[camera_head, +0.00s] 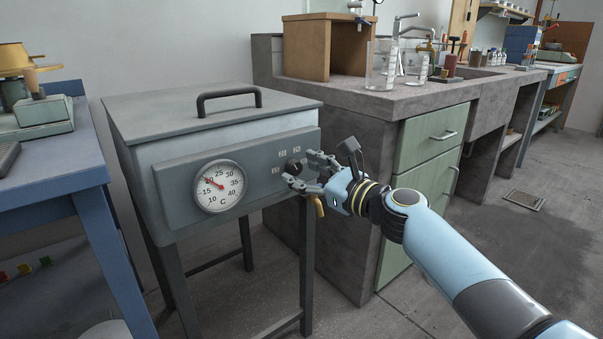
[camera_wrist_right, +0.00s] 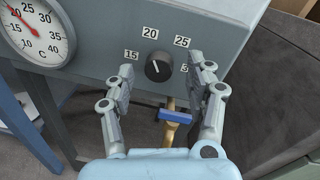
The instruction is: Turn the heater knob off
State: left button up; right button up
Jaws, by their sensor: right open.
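The black round heater knob (camera_head: 294,166) is on the grey front panel of the heater box (camera_head: 216,120). In the right wrist view the knob (camera_wrist_right: 158,66) has a pale mark, with labels 15, 20 and 25 around it and another label partly hidden by a finger. My right gripper (camera_head: 302,169) is open, its fingers spread either side of the knob; contact cannot be told. In the wrist view the fingers (camera_wrist_right: 162,70) show left and right of it. A round dial gauge (camera_head: 219,187) marked C has its red needle near 20. My left gripper is out of view.
A brass tap with a blue handle (camera_wrist_right: 175,116) sits just below the knob. The box has a black lid handle (camera_head: 229,97). A concrete counter (camera_head: 345,95) with glass beakers (camera_head: 382,66) stands right. A blue table (camera_head: 60,165) stands left.

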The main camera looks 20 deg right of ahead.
jog(key=shift+w+a, duration=0.3)
jog(key=shift+w, duration=0.15)
jog(key=shift+c, duration=0.2)
grip_shut()
